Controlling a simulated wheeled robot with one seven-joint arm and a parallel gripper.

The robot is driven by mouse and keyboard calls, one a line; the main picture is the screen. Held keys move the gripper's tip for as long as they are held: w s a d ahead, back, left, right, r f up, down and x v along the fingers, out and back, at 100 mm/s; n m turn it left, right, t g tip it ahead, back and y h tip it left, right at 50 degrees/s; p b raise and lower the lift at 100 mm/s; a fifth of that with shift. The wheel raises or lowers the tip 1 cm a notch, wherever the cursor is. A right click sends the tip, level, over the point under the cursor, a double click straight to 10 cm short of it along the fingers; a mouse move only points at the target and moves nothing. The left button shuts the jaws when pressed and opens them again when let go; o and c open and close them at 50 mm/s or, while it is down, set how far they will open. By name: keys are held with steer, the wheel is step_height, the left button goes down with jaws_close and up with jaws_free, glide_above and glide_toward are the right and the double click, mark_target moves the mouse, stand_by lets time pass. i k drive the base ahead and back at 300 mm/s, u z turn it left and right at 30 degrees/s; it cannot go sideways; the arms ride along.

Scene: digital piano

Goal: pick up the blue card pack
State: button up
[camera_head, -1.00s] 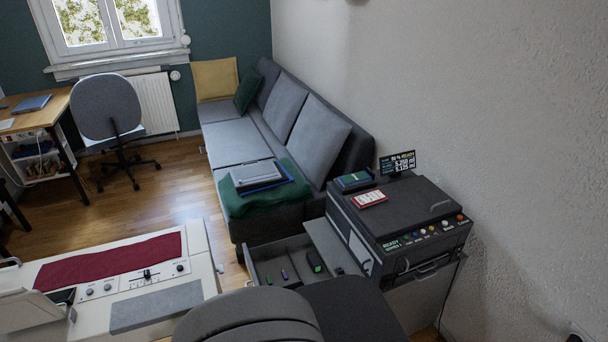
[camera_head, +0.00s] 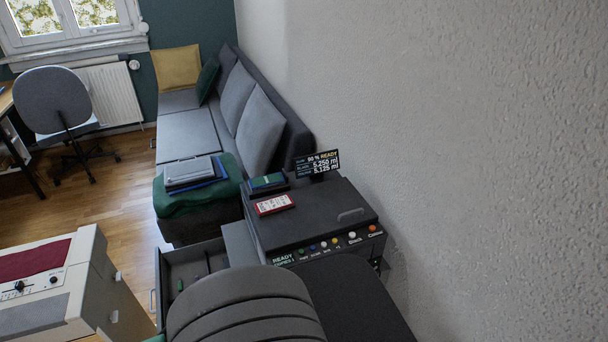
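A small flat pack with blue edges and a green top (camera_head: 267,182) lies at the back left on top of the dark printer (camera_head: 315,212). It may be the blue card pack; its markings are too small to read. A red and white pack (camera_head: 274,204) lies just in front of it, on the printer's left edge. My gripper is not in view. A dark ribbed shape at the bottom centre, probably part of my own body, hides the area in front of the printer.
An open drawer (camera_head: 166,288) juts out left of the printer, partly hidden. A small sign (camera_head: 317,164) stands at the printer's back. The sofa (camera_head: 190,135) holds a green blanket (camera_head: 170,201) with a grey device (camera_head: 189,171). A white console (camera_head: 45,300) stands lower left; wall at right.

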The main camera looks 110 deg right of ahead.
mark_target(257, 184)
steer(key=k, duration=0.4)
steer(key=z, duration=1.45)
steer(key=i, duration=0.5)
steer(key=u, duration=0.05)
